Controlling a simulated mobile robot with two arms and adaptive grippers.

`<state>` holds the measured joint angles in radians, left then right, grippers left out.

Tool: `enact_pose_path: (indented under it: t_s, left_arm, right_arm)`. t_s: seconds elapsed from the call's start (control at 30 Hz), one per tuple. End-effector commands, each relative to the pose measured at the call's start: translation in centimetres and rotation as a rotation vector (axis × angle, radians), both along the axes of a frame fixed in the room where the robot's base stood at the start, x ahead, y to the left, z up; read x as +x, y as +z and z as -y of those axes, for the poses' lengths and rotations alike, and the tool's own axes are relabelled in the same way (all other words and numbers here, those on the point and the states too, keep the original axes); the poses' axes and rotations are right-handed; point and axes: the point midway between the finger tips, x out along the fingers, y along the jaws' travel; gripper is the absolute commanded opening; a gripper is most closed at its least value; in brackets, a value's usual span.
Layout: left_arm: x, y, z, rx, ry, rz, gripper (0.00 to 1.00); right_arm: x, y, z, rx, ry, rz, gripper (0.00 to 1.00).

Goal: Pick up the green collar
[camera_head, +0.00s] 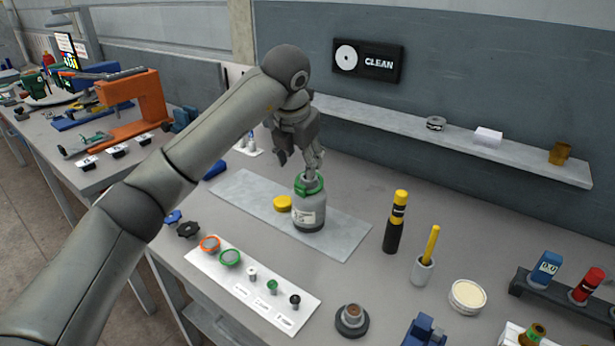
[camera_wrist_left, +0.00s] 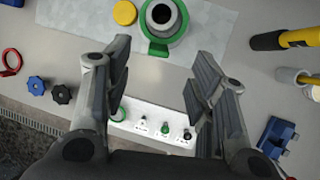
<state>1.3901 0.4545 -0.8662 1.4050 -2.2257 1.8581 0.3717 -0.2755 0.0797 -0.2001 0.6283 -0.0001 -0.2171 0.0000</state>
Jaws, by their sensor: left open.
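The green collar (camera_head: 308,187) sits around the neck of a grey cylinder (camera_head: 308,216) that stands upright on a light mat. In the left wrist view the green collar (camera_wrist_left: 157,49) shows from above as a ring with a tab, around the grey and dark cylinder top (camera_wrist_left: 161,14). My left gripper (camera_head: 299,160) is open and empty, close above the cylinder's top in the head view. In the wrist view its two fingers (camera_wrist_left: 157,85) are spread, and the collar lies beyond their tips, between their lines. I cannot tell the exact height gap. My right gripper is not in view.
A yellow cap (camera_head: 282,203) lies on the mat (camera_head: 345,234) beside the cylinder. A black and yellow bottle (camera_head: 395,222) stands to the right. A white board (camera_head: 216,273) with rings and small parts lies in front. A wall shelf (camera_head: 460,142) runs behind.

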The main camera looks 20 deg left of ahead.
Motion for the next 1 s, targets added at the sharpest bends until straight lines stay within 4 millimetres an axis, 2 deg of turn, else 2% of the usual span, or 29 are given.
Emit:
enact_pose_path:
  t_s: [0.07,0.13,0.33,0.47,0.57,0.8,1.0]
  left_arm:
    - [0.3,-0.8,-0.2,0.003,0.004,-0.006,0.52]
    - [0.7,-1.9,-0.2,0.004,0.005,-0.008,0.52]
    - [1.8,-4.4,-0.4,0.002,0.003,-0.004,0.52]
    - [2.0,-5.2,-0.4,0.002,0.002,-0.004,0.52]
    - [2.1,-6.0,-0.5,0.002,0.002,-0.005,0.52]
    - [2.9,-9.0,-0.8,0.001,0.003,-0.006,0.52]
    - [3.3,-10.1,-0.9,0.001,0.002,-0.002,0.52]
  right_arm:
    - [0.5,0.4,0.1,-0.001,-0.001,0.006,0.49]
    - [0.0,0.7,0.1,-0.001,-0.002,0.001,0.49]
    - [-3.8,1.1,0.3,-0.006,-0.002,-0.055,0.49]
    - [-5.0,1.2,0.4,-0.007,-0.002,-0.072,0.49]
    - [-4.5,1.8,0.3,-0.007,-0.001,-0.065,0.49]
    - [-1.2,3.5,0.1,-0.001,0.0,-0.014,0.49]
    - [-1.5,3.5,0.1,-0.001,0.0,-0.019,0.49]
